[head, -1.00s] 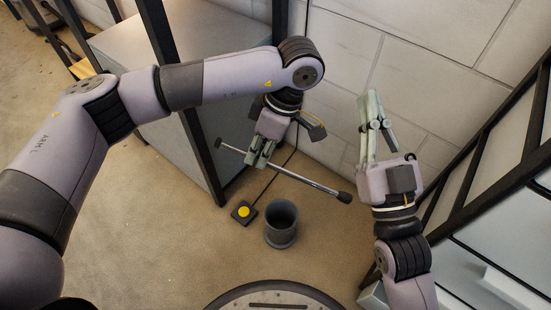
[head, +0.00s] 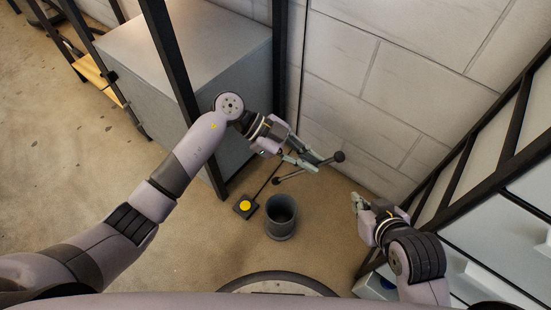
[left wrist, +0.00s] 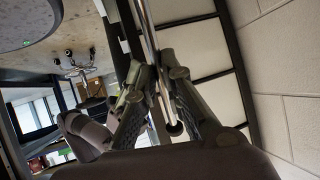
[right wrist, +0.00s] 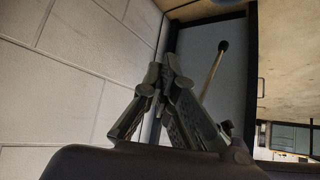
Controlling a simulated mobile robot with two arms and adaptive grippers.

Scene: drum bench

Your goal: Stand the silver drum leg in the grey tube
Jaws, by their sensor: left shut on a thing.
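The silver drum leg (head: 320,164) is a thin rod with dark knobs at its ends. My left gripper (head: 302,163) is shut on it and holds it in the air, tilted, its right end higher in the head view. In the left wrist view the leg (left wrist: 149,35) runs between the fingers (left wrist: 154,75). The grey tube (head: 281,228) stands upright on the floor, open at the top, below and apart from the leg. My right gripper (head: 357,202) is right of the tube. Its fingertips meet in the right wrist view (right wrist: 162,72), with the leg (right wrist: 214,66) beyond them.
A grey cabinet (head: 190,60) with black posts stands behind left. A pale block wall (head: 400,90) is behind, and a black-framed rack (head: 500,160) is at right. A round drum top (head: 278,279) is in front.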

